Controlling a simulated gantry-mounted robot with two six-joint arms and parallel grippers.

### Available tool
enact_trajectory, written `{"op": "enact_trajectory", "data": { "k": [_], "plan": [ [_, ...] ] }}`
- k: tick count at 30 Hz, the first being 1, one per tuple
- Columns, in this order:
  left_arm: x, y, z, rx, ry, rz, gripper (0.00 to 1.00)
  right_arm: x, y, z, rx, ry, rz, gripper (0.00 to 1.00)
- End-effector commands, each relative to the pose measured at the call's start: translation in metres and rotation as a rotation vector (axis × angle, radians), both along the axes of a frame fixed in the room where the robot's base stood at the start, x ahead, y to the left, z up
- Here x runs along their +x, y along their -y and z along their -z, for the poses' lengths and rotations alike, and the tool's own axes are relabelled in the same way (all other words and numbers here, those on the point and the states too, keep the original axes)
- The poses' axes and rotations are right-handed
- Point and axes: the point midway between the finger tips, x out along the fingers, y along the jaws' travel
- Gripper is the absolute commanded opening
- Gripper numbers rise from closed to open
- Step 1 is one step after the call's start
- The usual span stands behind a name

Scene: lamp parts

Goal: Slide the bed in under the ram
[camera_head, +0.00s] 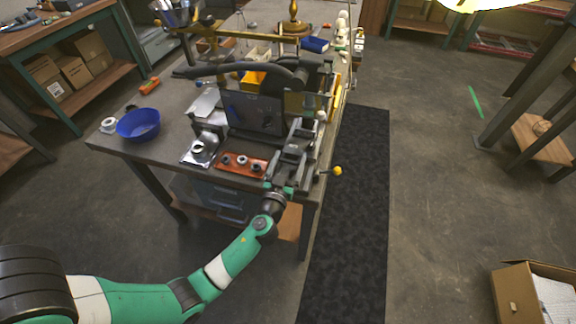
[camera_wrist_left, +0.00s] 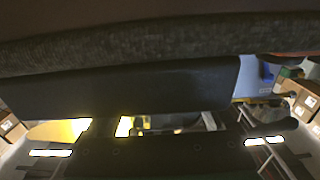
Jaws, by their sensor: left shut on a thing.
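A dark press (camera_head: 262,110) stands on the workbench, with a long black curved arm across its top. A grey metal slide that looks like the bed (camera_head: 293,150) lies at the press's right front, near the bench's front edge. My left gripper (camera_head: 279,188) is at the near end of this slide, shut on its front part. The arm and the small size hide the exact grip. The ram cannot be made out clearly. In the left wrist view, dark bars fill most of the picture and no fingertips can be told apart. My right gripper is not in view.
A red-brown tray (camera_head: 243,164) with several round parts lies left of the slide, beside a silver plate (camera_head: 200,149). A blue bowl (camera_head: 138,124) stands further left. A yellow-knobbed lever (camera_head: 337,171) sticks out right. A black mat (camera_head: 350,220) covers the floor.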

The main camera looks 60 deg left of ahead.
Motion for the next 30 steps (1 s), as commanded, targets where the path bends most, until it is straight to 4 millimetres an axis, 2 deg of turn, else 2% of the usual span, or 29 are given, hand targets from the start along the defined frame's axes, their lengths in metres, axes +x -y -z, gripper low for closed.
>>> {"op": "enact_trajectory", "data": {
  "k": [1,2,3,14,24,30],
  "plan": [
    [-0.001,-0.001,0.003,-0.002,-0.006,-0.005,0.00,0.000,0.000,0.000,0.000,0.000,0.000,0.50],
    [-0.001,-0.001,0.003,-0.002,-0.006,-0.005,0.91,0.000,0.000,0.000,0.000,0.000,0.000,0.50],
    [-0.001,-0.001,0.003,-0.002,-0.006,-0.005,0.98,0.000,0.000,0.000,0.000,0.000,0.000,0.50],
    [-0.007,0.006,0.002,-0.001,-0.004,-0.001,1.00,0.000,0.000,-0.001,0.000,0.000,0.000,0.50],
    [-0.058,0.060,0.003,-0.001,-0.006,0.002,1.00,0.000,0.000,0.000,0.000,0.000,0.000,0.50],
    [-0.079,0.079,0.002,-0.001,-0.006,-0.002,1.00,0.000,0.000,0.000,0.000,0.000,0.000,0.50]
  ]
}}
